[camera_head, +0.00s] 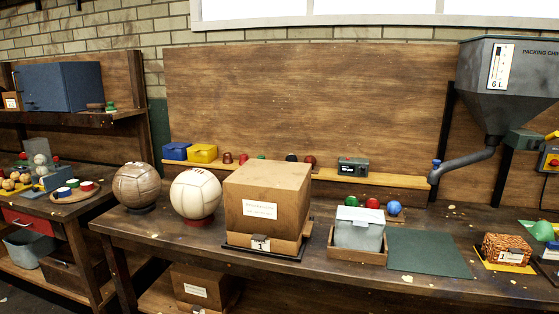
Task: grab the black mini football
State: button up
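I cannot clearly make out a black mini football. A small dark object (291,158) sits on the narrow back shelf behind the cardboard box; it is too small to tell what it is. A large brown ball (137,186) and a large cream ball (196,194) rest on stands at the left of the workbench. Small green (351,201), red (373,203) and blue (393,208) balls sit in a row behind a grey-white container. My gripper is not in view.
A cardboard box (266,196) stands mid-bench and hides part of the back shelf. A grey-white container (359,229) sits in a wooden tray beside a bare dark green mat (428,254). A grey hopper (508,85) hangs at right. A side table (72,211) holds small balls at left.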

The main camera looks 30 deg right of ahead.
aim_at(291, 157)
jog(key=u, duration=0.6)
jog(key=i, duration=0.55)
jog(key=u, duration=0.4)
jog(key=i, duration=1.6)
jog(key=z, duration=0.9)
jog(key=i, duration=0.6)
jog(key=z, duration=0.3)
